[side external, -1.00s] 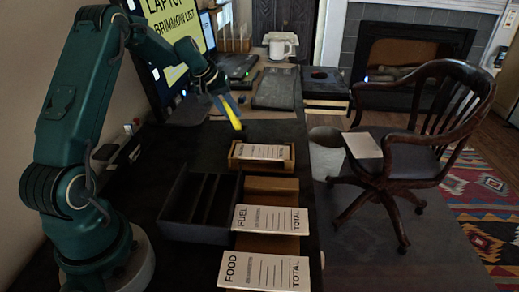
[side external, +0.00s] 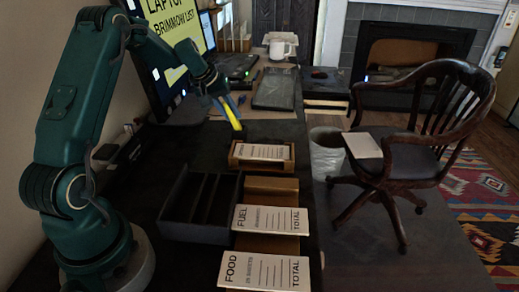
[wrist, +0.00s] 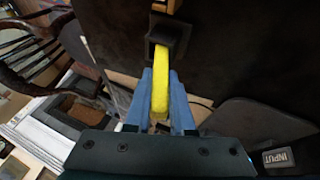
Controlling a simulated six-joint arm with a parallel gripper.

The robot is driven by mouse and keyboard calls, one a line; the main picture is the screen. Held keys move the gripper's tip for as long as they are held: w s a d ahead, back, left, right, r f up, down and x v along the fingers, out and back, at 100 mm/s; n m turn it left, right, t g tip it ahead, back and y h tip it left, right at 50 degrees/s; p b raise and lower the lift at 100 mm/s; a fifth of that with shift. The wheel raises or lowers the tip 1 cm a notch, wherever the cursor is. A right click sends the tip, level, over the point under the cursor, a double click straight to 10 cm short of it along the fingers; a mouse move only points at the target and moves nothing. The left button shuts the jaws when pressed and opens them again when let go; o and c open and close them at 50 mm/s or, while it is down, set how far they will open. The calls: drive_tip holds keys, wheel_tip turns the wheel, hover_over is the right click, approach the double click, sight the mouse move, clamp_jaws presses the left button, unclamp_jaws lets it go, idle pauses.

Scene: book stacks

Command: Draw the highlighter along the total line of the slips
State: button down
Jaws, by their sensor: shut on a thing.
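My gripper (side external: 222,101) is shut on the yellow highlighter (side external: 233,113), which hangs tilted with its lower end down. In the wrist view the highlighter (wrist: 160,92) lies between my blue fingers (wrist: 162,110), its far end at a small dark square holder (wrist: 168,38); I cannot tell whether it is inside. Three white slips lie in a column: the far slip (side external: 262,152) in a wooden tray (side external: 235,161), the FUEL slip (side external: 270,219) in the middle and the FOOD slip (side external: 263,271) nearest. TOTAL is printed at the right end of the nearer two. The highlighter is beyond the far slip.
A dark compartment tray (side external: 188,232) stands left of the slips. Wooden blocks (side external: 272,188) lie between and under them. A bin (side external: 326,160) and chair (side external: 425,150) stand right of the desk.

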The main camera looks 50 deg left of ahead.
drive_tip(key=shift+f, duration=0.4)
idle(0.8)
drive_tip(key=shift+r, duration=3.55)
drive_tip(key=shift+r, duration=0.1)
